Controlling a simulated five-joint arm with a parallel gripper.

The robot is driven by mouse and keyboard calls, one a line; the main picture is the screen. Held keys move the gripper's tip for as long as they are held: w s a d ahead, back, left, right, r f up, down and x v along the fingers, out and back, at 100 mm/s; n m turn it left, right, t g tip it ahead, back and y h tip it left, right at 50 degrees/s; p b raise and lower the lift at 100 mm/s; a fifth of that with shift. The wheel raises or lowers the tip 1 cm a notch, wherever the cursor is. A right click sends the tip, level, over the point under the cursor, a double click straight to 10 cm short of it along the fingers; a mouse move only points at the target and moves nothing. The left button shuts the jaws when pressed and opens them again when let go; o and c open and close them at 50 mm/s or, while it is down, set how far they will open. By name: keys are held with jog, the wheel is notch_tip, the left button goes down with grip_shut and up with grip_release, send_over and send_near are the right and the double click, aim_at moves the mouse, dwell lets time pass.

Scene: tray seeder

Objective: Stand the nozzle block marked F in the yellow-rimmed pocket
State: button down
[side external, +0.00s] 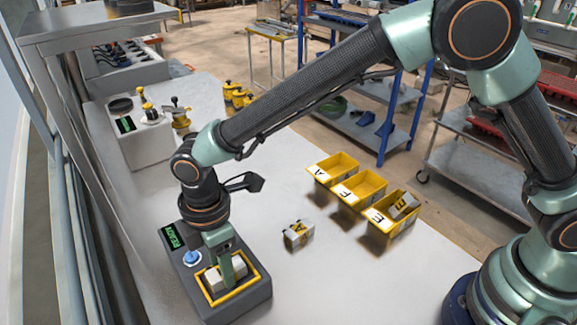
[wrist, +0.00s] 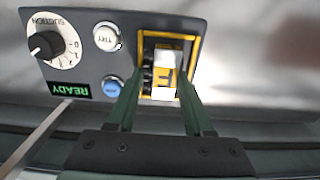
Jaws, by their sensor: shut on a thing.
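The nozzle block (side external: 212,280) is a whitish block with a yellow patch. In the wrist view the block (wrist: 167,58) shows a dark letter that looks like an upside-down F. It is inside the outline of the yellow-rimmed pocket (side external: 241,296) on the dark grey seeder unit. The pocket's rim also shows in the wrist view (wrist: 172,32). My gripper (side external: 226,272) points down over the pocket and is shut on the block, one finger on each side. In the wrist view my gripper (wrist: 158,90) partly covers it. Whether the block's base touches the pocket floor is hidden.
The unit has a green READY display (side external: 173,236) and a blue button (side external: 191,258). A block marked A (side external: 298,234) lies on the table to the right. Yellow bins A (side external: 318,171), F (side external: 349,194) and E (side external: 378,216) stand beyond; bin E holds a block (side external: 403,205).

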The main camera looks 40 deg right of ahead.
jog(key=shift+s+d+f, duration=0.1)
jog(key=shift+f, duration=0.65)
jog(key=shift+c, duration=1.1)
grip_release()
notch_tip(320, 180, up, 12)
jog(key=w+d+r+m, duration=0.2)
jog(key=d+r+m, duration=0.1)
jog(key=d+r, duration=0.25)
jog(key=s+d+r+m+t, duration=0.1)
jog(key=d+m, duration=0.6)
jog(key=d, duration=0.7)
jog(key=s+d+r+m+t, duration=0.1)
jog(key=s+d+m+t, duration=0.3)
jog(key=d, duration=0.9)
jog(key=shift+s+d+m+t, duration=0.35)
jog(key=shift+s+m, duration=0.85)
jog(key=shift+m, duration=0.8)
jog(key=shift+r, duration=0.1)
